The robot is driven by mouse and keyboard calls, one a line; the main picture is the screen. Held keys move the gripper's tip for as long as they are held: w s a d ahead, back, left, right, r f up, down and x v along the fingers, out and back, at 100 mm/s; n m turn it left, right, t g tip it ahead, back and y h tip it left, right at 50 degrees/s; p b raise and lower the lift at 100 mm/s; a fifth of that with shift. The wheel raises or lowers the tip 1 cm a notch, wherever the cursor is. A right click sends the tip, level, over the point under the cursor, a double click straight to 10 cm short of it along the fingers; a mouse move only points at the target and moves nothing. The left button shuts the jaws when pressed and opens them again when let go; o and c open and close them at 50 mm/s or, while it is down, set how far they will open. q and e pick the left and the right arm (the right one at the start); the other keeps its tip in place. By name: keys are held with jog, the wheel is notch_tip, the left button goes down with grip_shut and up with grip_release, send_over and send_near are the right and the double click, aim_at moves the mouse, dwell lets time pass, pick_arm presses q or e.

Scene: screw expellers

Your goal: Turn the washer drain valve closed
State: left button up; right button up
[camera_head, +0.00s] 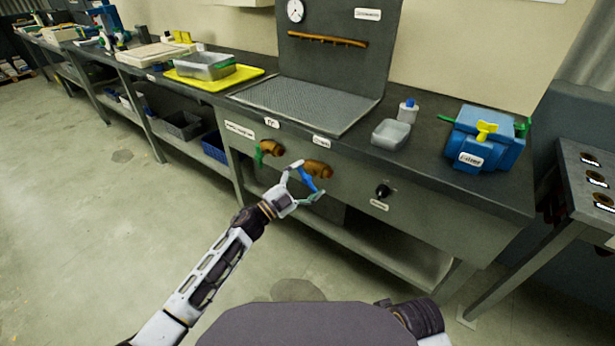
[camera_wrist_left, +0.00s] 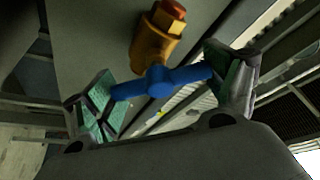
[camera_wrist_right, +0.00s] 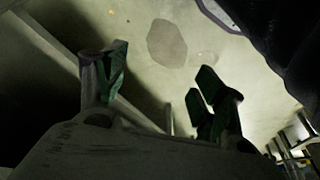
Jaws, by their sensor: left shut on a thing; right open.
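A brass valve (camera_head: 317,168) with a blue handle (camera_head: 306,179) sticks out of the grey bench front. In the left wrist view the brass body (camera_wrist_left: 155,38) is above the blue handle (camera_wrist_left: 160,82), which spans between my fingers. My left gripper (camera_head: 308,181) is shut on the handle, a fingertip at each end. A second brass valve (camera_head: 272,147) with a green handle (camera_head: 258,157) is to the left. Small labels above the valves are too small to read surely. My right gripper (camera_wrist_right: 160,82) is open and empty above the floor.
A black knob (camera_head: 382,191) is to the right on the bench front. A blue machine (camera_head: 484,142), grey tub (camera_head: 390,134) and bottle (camera_head: 407,111) stand on top. A lower shelf (camera_head: 385,250) runs beneath. The floor in front is clear.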

pick_arm(q)
jog(key=m+g+p, duration=0.1)
jog(key=m+p, duration=0.1)
jog(key=m, duration=0.1)
jog(key=m+g+p, duration=0.1)
jog(key=m+p, duration=0.1)
jog(key=shift+m+y, duration=0.3)
jog(key=shift+m, duration=0.1)
jog(key=shift+f+m+g+y+p, duration=0.15)
jog(key=shift+m+g+y+p, duration=0.2)
jog(key=shift+m+p, duration=0.9)
jog(key=shift+f+m+g, duration=0.1)
jog(key=shift+m+g, duration=0.25)
jog(key=shift+m, duration=0.3)
pick_arm(e)
notch_tip(320, 180, down, 11)
jog(key=s+d+g+h, duration=0.1)
jog(key=d, duration=0.1)
jog(key=shift+s+d+g, duration=0.15)
jog(key=shift+g, duration=0.25)
pick_arm(q)
jog(key=shift+s, duration=0.1)
pick_arm(e)
jog(key=shift+f, duration=0.1)
pick_arm(q)
jog(key=o, duration=0.9)
jog(key=shift+v, duration=5.9)
